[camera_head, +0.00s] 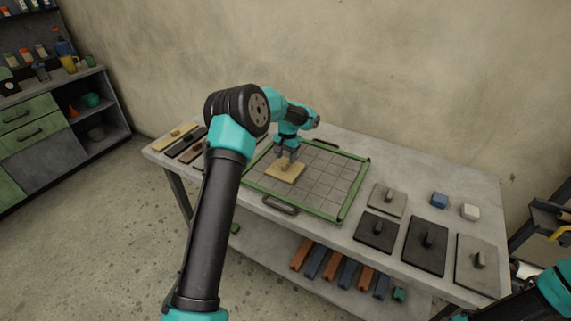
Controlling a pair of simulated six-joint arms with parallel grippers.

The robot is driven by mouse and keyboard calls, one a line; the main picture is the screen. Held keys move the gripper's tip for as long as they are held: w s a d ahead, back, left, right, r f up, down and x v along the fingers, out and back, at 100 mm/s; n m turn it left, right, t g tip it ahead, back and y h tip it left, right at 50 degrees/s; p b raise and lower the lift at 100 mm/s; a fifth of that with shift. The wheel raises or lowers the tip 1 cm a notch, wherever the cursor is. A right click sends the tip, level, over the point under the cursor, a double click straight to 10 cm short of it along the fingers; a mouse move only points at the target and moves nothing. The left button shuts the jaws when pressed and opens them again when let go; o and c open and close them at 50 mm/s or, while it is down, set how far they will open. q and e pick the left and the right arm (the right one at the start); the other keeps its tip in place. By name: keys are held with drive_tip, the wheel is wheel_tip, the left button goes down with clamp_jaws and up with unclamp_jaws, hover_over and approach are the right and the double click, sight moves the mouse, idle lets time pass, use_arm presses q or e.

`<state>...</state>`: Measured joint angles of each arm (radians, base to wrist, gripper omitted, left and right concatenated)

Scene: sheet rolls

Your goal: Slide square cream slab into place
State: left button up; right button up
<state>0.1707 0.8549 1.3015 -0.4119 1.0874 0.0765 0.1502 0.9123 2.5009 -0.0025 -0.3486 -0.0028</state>
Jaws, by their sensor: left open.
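The square cream slab (285,174) lies flat on the left part of the gridded grey board, inside its green frame (346,205). A small cream knob stands up from its top. My left gripper (286,158) points down right over the slab, with its open fingers at the knob. Whether the fingers touch the knob cannot be told. My left arm crosses the view and hides the frame's left edge.
Several dark and grey knobbed slabs (376,231) lie on the table right of the frame, near a blue block (439,200) and a white block (469,211). Long slabs (185,143) lie at the left end. The grid right of the cream slab is bare.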

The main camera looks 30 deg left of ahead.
sight(286, 163)
use_arm(q)
drive_tip(key=shift+s+f, duration=0.15)
drive_tip(key=shift+f, duration=0.75)
drive_tip(key=shift+s+f, duration=0.1)
drive_tip(key=shift+f, duration=0.8)
drive_tip(key=shift+c, duration=0.3)
clamp_jaws()
